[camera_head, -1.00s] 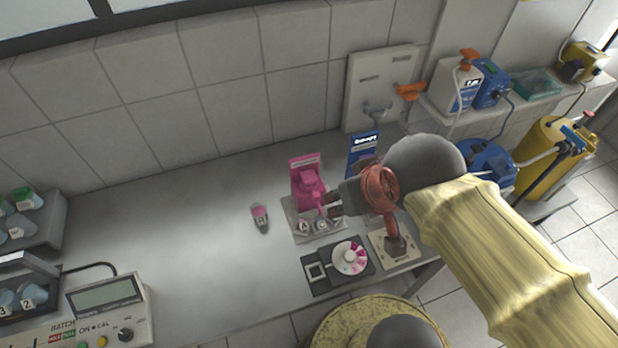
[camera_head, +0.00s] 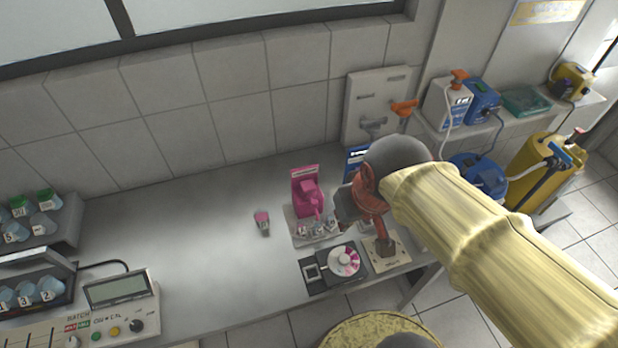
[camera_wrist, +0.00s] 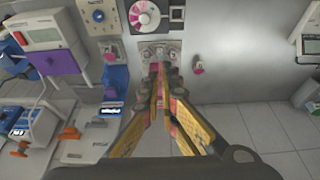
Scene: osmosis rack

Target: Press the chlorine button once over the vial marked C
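The pink dispenser (camera_head: 308,190) stands upright on the bench at the back of a light tray (camera_head: 300,241). Small vials (camera_head: 317,228) sit in the tray in front of it; their letters are too small to read now. My gripper (camera_head: 341,206) is just right of the dispenser in the head view, at about the height of its front part. In the wrist view my gripper (camera_wrist: 161,72) has its fingers close together, pointing at the tray area, and they partly hide the pink dispenser. Whether they touch it, or each other, I cannot tell.
A loose pink-capped bottle (camera_head: 263,223) stands left of the tray. In front are a black plate with a pink-and-white disc (camera_head: 342,261) and a square plate (camera_head: 384,255). A blue box (camera_head: 356,157) is behind my gripper. The bench's left middle is clear.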

